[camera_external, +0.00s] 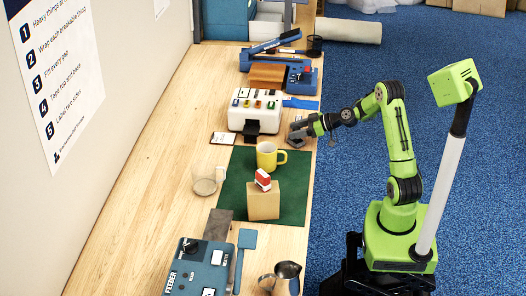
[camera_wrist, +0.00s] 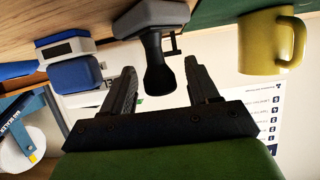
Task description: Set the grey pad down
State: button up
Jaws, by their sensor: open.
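The grey pad (camera_wrist: 150,17) has a flat grey block and a black upright handle (camera_wrist: 158,75). In the wrist view, which shows the table at the top, its block rests on the wooden table and the handle lies between my fingers. My gripper (camera_wrist: 159,66) is open, with a gap visible on each side of the handle. In the external view my gripper (camera_external: 297,129) is low at the table's right edge, and the grey pad (camera_external: 296,142) shows just below it, partly hidden.
A yellow mug (camera_external: 266,157) stands close by on the green mat (camera_external: 296,208), also holding a tan box (camera_external: 263,203) with a red-and-white item on top. A white machine (camera_external: 254,108) stands left of my gripper. Bare table (camera_external: 150,180) lies at the left.

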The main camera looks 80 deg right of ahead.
jog(key=shift+r, duration=0.15)
jog(key=p+v, duration=0.1)
jog(key=v, duration=1.1)
jog(key=w+a+n+g+y, duration=0.3)
jog(key=a+g, duration=0.3)
jog(key=a, duration=1.3)
jog(key=s+a+r+m+g+h, duration=0.1)
jog(key=s+a, duration=0.4)
jog(key=s, duration=0.2)
jog(key=s+a+r+m+g+h, duration=0.1)
jog(key=s+a, duration=0.3)
jog(key=s, duration=0.4)
jog(key=shift+a+r+m+h, duration=0.4)
jog(key=shift+r, duration=0.4)
jog(key=shift+s, duration=0.15)
notch_tip(320, 180, up, 10)
jog(key=p, duration=1)
